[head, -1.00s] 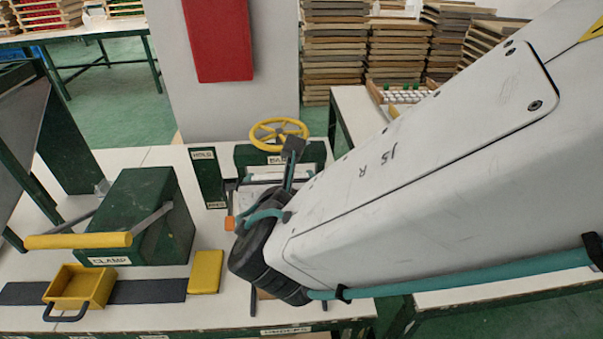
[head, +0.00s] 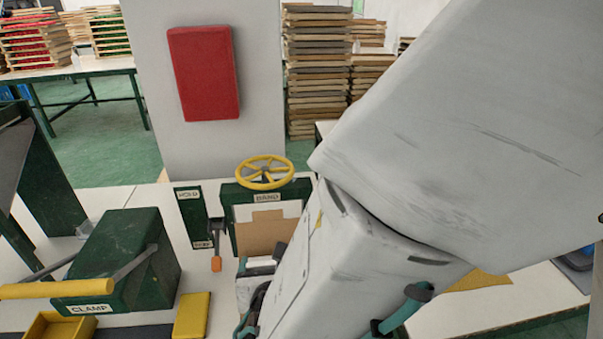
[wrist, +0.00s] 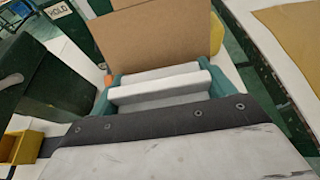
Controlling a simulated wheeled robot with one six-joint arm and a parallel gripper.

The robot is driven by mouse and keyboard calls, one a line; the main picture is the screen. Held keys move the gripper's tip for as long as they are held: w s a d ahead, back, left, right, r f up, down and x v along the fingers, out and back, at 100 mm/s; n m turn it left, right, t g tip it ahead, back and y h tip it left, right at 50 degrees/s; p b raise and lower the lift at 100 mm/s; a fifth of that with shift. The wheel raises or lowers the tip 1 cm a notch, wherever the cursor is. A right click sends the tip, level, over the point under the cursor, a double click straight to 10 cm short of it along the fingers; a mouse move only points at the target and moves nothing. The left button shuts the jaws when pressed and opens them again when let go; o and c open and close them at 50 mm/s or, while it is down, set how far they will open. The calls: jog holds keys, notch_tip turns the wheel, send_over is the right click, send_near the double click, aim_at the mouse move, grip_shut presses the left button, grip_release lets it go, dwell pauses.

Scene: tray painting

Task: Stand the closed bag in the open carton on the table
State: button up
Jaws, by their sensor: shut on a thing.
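A flat-faced brown thing, which I take for the closed bag (wrist: 150,35), stands up beyond my gripper (wrist: 160,72) in the wrist view. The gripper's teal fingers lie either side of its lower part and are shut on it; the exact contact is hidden. In the head view the brown bag (head: 265,232) shows upright in front of the green frame marked BAND, with my gripper (head: 258,268) below it, partly covered by my arm. I cannot make out an open carton in either view.
A yellow handwheel (head: 264,172) tops the BAND frame (head: 228,192). A green CLAMP box (head: 125,258) with a yellow-handled lever, a yellow block (head: 191,315) and a yellow tray (head: 62,328) stand to the left. A tan sheet (head: 480,286) lies on the right-hand table.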

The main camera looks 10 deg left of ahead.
jog(key=shift+f, duration=0.1)
jog(key=shift+f, duration=0.55)
jog(key=o, duration=0.9)
jog(key=shift+r, duration=0.15)
